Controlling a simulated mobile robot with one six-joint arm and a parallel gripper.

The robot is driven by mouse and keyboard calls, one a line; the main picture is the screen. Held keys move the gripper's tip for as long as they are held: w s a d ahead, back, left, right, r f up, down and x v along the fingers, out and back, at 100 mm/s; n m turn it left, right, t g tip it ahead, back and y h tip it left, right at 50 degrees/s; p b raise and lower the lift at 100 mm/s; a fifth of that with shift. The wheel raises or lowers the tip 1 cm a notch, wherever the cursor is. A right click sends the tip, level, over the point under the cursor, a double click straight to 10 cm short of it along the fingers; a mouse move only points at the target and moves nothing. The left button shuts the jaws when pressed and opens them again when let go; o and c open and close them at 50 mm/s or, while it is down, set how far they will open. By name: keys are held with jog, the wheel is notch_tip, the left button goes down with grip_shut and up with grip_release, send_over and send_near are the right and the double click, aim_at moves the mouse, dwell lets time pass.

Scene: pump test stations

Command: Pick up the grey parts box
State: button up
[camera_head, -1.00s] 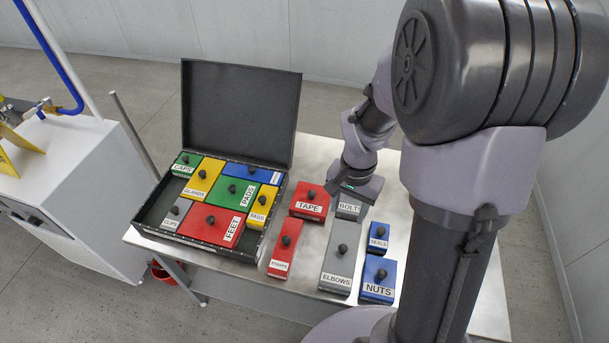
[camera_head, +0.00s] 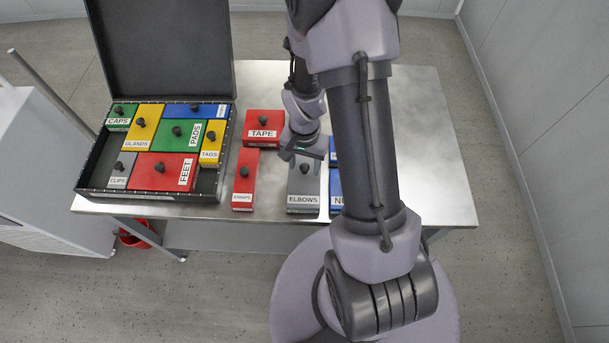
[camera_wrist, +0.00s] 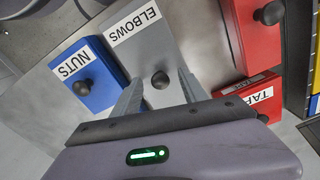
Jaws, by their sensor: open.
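A long grey box labelled ELBOWS (camera_head: 303,188) with a black knob lies on the metal table, in front of my gripper (camera_head: 303,152) in the head view. In the wrist view the ELBOWS box (camera_wrist: 178,40) lies under my gripper (camera_wrist: 160,78). The two fingers are open and apart, one on each side of the knob (camera_wrist: 160,79) in that picture. Whether they touch the box, I cannot tell. A small grey CLIPS box (camera_head: 122,172) lies in the black case (camera_head: 150,196). The grey BOLTS box is hidden behind my arm.
A red STRAPS box (camera_head: 245,182) and a red TAPE box (camera_head: 264,124) lie left of the ELBOWS box. A blue NUTS box (camera_head: 336,190) is close on its right, partly hidden by my arm. The table's right part (camera_head: 430,150) is clear.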

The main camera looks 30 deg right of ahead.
jog(key=shift+c, duration=0.2)
grip_shut()
dwell(1.1)
